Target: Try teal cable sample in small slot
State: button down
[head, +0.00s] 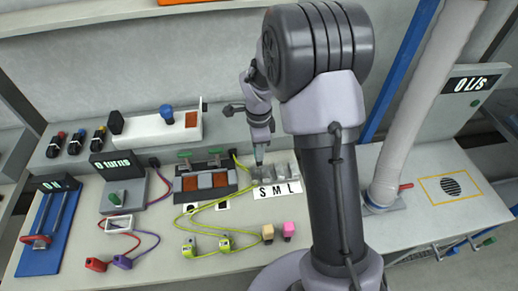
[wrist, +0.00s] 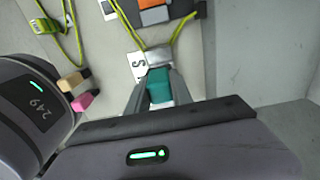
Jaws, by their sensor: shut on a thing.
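The teal cable sample (wrist: 160,87) is held between the two fingers of my gripper (wrist: 158,92) in the wrist view. In the head view, my gripper (head: 258,158) points down at the S end of the grey slot block (head: 283,171), with a bit of teal at its tip. The label strip (head: 276,191) in front of the block reads S, M, L. In the wrist view the S mark (wrist: 138,65) is just beyond the left finger. The lower end of the sample is hidden, so I cannot tell whether it is inside the small slot.
Tan (head: 268,233) and pink (head: 289,230) samples lie on the bench in front of the label strip. Yellow-green cables (head: 205,208) run left of the slot block. A ribbed hose (head: 410,110) stands at the right.

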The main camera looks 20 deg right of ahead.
notch_tip(320, 180, down, 5)
jog(key=b, duration=0.3)
jog(key=shift+b, duration=0.3)
jog(key=shift+r+b, duration=0.1)
jog(key=shift+b, duration=0.2)
dwell(1.1)
jog(key=shift+f+b, duration=0.8)
jog(key=shift+f, duration=0.15)
jog(key=shift+r, duration=0.15)
jog(key=shift+r+p, duration=0.45)
jog(key=shift+r, duration=0.1)
jog(key=shift+b, duration=0.35)
dwell(0.9)
jog(key=shift+f, duration=0.15)
